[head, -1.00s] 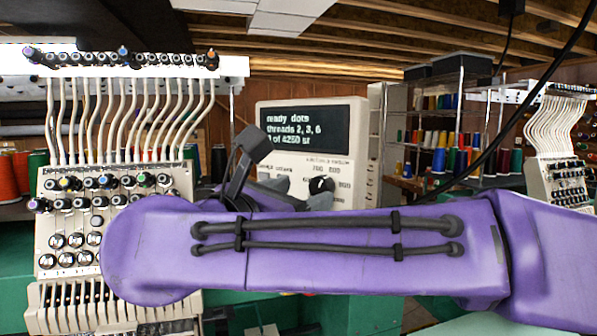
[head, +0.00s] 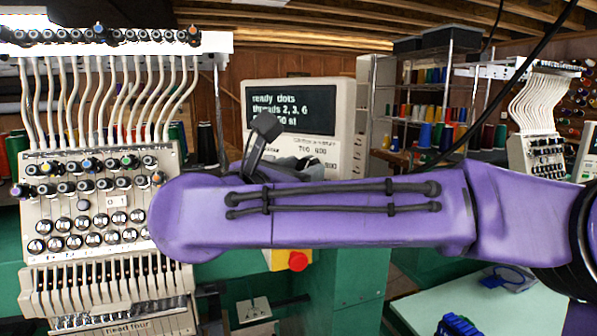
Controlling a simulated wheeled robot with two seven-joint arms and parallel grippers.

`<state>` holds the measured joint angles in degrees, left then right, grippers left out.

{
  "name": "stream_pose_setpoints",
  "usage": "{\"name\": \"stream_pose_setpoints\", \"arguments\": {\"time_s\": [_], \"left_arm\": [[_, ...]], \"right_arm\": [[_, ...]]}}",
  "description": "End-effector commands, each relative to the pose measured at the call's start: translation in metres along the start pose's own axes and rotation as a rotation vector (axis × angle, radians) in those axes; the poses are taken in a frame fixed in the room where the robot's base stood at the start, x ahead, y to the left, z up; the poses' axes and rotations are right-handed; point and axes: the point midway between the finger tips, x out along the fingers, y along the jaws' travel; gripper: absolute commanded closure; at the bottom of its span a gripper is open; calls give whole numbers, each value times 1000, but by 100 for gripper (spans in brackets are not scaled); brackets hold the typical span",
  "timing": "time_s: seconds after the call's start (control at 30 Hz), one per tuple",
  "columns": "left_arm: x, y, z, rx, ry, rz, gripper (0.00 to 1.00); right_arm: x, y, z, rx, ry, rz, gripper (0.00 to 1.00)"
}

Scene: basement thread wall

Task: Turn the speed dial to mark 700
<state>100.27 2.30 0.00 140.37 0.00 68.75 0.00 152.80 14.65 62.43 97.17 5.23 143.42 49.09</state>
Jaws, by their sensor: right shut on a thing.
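The cream control box (head: 345,112) with a dark screen stands behind my right arm. Its screen (head: 290,108) has lines of text, beginning "ready dots" and "threads 2, 3, 6". My right gripper (head: 300,165), with grey fingers, is at the lower part of this panel and shut on the speed dial. The dial itself is hidden behind my fingers and purple forearm, so its pointer cannot be read. My left gripper is not in view.
A cream embroidery head (head: 75,215) with several knobs and thread tubes stands at left. A red button (head: 297,260) on yellow sits below my forearm. Thread shelves (head: 440,115) stand behind. A pale table (head: 425,308) is at lower right.

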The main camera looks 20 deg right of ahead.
Motion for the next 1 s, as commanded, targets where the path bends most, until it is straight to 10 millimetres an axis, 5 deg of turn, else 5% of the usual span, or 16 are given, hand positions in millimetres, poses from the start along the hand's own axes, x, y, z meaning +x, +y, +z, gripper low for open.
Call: {"name": "stream_pose_setpoints", "arguments": {"time_s": [1.0], "left_arm": [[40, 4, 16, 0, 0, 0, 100]], "right_arm": [[0, 2, 0, -751, -3, -1, 90]]}}
